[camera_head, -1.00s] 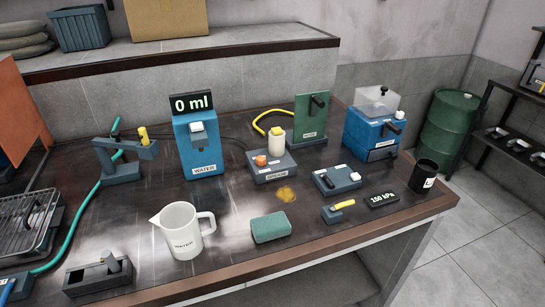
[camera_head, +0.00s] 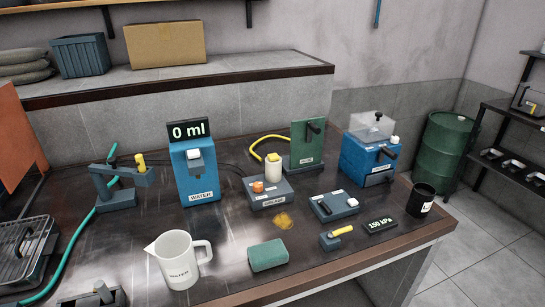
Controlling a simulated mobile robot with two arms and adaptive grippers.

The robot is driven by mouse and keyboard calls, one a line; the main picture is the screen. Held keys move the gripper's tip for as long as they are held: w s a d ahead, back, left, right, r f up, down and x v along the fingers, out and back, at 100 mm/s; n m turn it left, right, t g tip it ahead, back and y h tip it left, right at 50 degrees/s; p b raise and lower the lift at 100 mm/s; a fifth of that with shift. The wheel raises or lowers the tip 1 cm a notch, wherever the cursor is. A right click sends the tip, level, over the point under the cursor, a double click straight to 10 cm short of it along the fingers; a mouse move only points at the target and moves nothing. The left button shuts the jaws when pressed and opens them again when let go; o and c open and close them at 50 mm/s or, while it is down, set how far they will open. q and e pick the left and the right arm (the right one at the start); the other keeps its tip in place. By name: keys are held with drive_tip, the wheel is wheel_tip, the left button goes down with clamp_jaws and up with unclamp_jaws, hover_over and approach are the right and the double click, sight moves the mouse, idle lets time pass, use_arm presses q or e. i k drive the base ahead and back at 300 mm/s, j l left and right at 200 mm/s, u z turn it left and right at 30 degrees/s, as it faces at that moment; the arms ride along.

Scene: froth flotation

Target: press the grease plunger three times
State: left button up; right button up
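The grease unit (camera_head: 268,199) is a grey box labelled GREASE in the middle of the table. On its top stand a white cylinder with a yellow cap (camera_head: 273,169) and, to the left, a low orange button-like knob (camera_head: 257,186). Which of these is the plunger I cannot tell for certain. A yellow-brown grease smear (camera_head: 284,221) lies on the table in front of the unit.
A blue water dispenser (camera_head: 198,172) reading 0 ml stands left of the grease unit. A green panel (camera_head: 305,146) and blue machine (camera_head: 367,157) stand behind right. A white jug (camera_head: 178,260) and green sponge (camera_head: 268,255) are in front. A black cup (camera_head: 420,201) is near the right edge.

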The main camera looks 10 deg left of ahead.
sight(274, 157)
drive_tip(key=l+u, duration=0.3)
drive_tip(key=l, duration=0.35)
drive_tip(key=l+u, duration=0.3)
drive_tip(key=l, duration=0.4)
drive_tip(key=i, duration=0.05)
